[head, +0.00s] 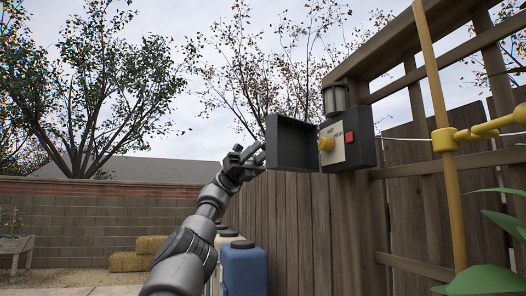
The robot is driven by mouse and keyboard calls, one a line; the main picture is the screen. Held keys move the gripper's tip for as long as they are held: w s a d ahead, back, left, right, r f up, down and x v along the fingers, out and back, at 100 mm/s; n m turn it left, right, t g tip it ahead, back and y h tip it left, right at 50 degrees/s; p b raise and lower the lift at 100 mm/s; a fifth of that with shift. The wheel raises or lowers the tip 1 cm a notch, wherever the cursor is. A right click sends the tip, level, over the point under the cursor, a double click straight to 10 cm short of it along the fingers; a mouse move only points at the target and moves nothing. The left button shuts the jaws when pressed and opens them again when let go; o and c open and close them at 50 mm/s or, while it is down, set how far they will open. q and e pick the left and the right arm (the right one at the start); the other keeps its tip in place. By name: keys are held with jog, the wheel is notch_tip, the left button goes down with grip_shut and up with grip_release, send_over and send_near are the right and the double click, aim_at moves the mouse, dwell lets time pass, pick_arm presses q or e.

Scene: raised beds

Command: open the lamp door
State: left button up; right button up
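The control box (362,137) is dark grey and is mounted on the wooden fence post. Its light face (336,158) carries printed text, a yellow knob (326,144) and a red button (350,137). A dark, shallow door (292,143) stands swung out to the left of that face. A lamp (335,98) with a dark cap sits on top of the box. My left gripper (257,153) is just left of the door's outer edge; I cannot tell whether it touches it. Its finger gap is too small to judge. My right gripper is out of view.
A yellow upright pole (438,130) and a horizontal yellow pipe (490,127) stand to the right, with green leaves (485,281) below. Blue (245,268) and pale containers stand below my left arm. Straw bales (130,261) lie by the block wall. Open air lies left of the gripper.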

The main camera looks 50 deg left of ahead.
pick_arm(q)
jog(key=shift+o, duration=0.8)
jog(key=s+d+r+b, duration=0.3)
jog(key=s+d+r, duration=0.6)
jog(key=r, duration=0.4)
jog(key=shift+s+d, duration=0.15)
jog(key=shift+d, duration=0.65)
